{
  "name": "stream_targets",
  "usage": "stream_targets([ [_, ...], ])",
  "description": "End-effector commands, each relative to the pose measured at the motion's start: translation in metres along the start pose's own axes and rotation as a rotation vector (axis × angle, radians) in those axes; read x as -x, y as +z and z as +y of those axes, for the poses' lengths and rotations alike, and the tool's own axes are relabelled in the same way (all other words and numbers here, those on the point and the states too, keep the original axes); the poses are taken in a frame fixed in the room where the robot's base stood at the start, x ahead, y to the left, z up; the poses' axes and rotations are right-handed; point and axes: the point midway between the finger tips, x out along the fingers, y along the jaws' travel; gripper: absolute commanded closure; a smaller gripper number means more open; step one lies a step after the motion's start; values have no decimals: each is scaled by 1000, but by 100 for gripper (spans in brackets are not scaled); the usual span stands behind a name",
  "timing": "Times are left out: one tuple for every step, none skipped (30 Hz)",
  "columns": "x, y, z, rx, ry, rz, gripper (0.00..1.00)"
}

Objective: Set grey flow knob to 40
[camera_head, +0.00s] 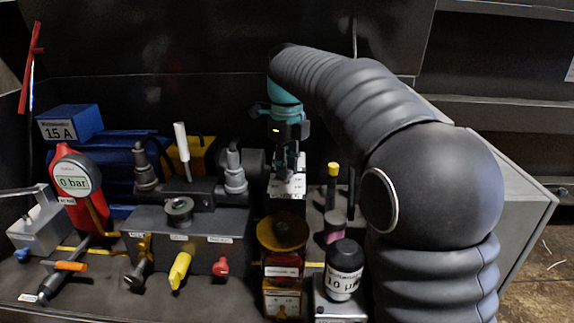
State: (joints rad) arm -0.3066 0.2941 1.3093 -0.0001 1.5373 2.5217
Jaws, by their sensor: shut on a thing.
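My gripper (287,158) points down at the back centre of the bench, below its teal wrist. Its fingers are close together just above a small block with a white marked face (287,188). The fingers are shut on what appears to be the grey flow knob on this block. The knob is mostly hidden by the fingers, and its pointer cannot be made out. The markings on the white face are too small to read, so the set value cannot be told.
A yellow disc-shaped handwheel (282,232) stands in front of the block. A black-capped filter (344,265) marked 10 µm and a yellow-topped post (333,170) are to the right. A dark valve manifold (190,230) is left; a red-backed gauge (72,182) reads 0 bar.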

Motion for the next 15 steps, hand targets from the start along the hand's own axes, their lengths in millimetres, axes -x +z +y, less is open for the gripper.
stream_targets([
  [2, 0, 0, 19, 1, 1, 100],
  [2, 0, 0, 33, 2, 2, 100],
  [3, 0, 0, 56, 2, 2, 100],
  [3, 0, 0, 74, 2, 2, 100],
  [3, 0, 0, 95, 2, 3, 100],
  [3, 0, 0, 124, 2, 2, 100],
  [4, 0, 0, 147, 2, 2, 100],
  [4, 0, 0, 172, 2, 2, 100],
  [4, 0, 0, 207, 3, 3, 100],
  [4, 0, 0, 234, 3, 3, 100],
  [4, 0, 0, 263, 3, 3, 100],
  [4, 0, 0, 300, 3, 3, 100],
  [4, 0, 0, 329, 3, 3, 100],
  [4, 0, 0, 358, 3, 3, 100],
  [4, 0, 0, 396, 3, 2, 100],
])
